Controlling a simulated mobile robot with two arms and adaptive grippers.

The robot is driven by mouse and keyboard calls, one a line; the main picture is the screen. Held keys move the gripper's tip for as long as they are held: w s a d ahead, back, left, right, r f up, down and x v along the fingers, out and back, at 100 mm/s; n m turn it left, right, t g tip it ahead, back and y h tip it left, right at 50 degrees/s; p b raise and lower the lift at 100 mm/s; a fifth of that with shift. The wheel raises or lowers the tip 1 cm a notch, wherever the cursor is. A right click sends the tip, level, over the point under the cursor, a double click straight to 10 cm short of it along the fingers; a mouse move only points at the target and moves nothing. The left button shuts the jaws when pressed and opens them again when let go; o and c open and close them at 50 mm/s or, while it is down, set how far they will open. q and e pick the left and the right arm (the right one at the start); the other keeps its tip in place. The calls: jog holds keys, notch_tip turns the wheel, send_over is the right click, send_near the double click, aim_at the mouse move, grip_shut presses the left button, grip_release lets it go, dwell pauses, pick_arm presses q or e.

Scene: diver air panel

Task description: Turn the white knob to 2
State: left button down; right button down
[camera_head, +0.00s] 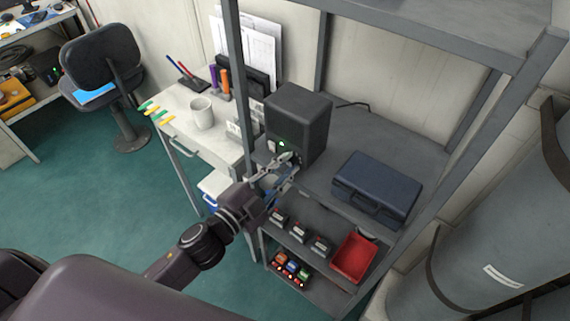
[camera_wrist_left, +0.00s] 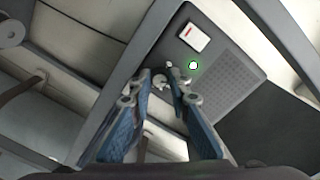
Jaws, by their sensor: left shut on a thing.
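The dark grey box (camera_head: 306,125) stands on the shelf, with a green-glowing light (camera_head: 282,143) on its front. My left gripper (camera_head: 290,159) is at the lower front of this box. The box's front there also shows a white label with a red mark (camera_wrist_left: 194,37) and the green-glowing light (camera_wrist_left: 193,65). The knob's pointer and numbers cannot be read. My right gripper is out of view.
A blue case (camera_head: 376,188) lies on the same shelf (camera_head: 395,135), right of the box. Small devices and a red tray (camera_head: 354,258) sit on the shelf below. A shelf post (camera_head: 236,75) stands left of the box. A white desk with a mug (camera_head: 202,113) is farther left.

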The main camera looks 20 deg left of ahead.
pick_arm(q)
jog(key=shift+m, duration=0.7)
jog(key=c, duration=1.8)
grip_release()
jog(key=shift+s+f, duration=0.1)
jog(key=shift+s+a, duration=0.2)
jog(key=shift+s, duration=0.4)
jog(key=v, duration=0.6)
jog(key=shift+s, duration=0.3)
jog(key=shift+a, duration=0.1)
